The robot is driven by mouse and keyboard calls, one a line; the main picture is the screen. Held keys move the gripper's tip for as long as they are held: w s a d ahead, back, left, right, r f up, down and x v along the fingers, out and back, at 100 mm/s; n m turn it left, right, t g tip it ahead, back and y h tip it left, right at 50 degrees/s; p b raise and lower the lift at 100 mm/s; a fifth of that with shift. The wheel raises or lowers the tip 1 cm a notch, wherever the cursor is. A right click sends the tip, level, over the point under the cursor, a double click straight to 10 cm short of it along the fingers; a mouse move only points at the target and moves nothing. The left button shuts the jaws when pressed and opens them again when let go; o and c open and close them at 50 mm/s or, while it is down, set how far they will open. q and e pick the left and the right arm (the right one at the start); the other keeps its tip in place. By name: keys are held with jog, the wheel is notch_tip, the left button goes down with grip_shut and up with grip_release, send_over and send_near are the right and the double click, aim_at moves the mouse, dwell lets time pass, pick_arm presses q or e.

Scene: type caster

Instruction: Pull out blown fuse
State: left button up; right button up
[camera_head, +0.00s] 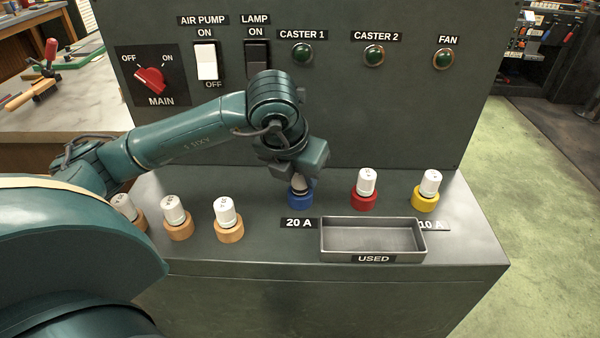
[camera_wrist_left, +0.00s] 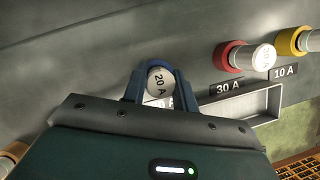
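A white fuse marked 20 A (camera_wrist_left: 159,79) stands in the blue socket (camera_head: 300,197), above the 20 A label. My left gripper (camera_head: 299,180) points down over it. In the left wrist view its two fingers (camera_wrist_left: 158,88) straddle the fuse's white cap, one on each side. I cannot tell whether they press on it. A second white fuse (camera_head: 367,182) stands in the red socket (camera_head: 362,201), and a third (camera_head: 430,182) in the yellow socket (camera_head: 424,200). The grey USED tray (camera_head: 418,252) is empty. My right gripper is not in view.
Three white fuses in wooden holders (camera_head: 229,233) stand at the left of the bench. The upright panel behind carries the red MAIN switch (camera_head: 149,78), the AIR PUMP and LAMP switches, and the dark green CASTER 1, CASTER 2 and FAN lamps (camera_head: 374,55).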

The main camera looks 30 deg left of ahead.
pick_arm(q)
grip_shut()
jog(key=shift+r, duration=0.2)
jog(key=shift+r, duration=0.35)
jog(key=shift+r+p, duration=0.15)
jog(key=shift+p, duration=0.15)
jog(key=shift+r+p, duration=1.4)
jog(key=shift+r, duration=0.9)
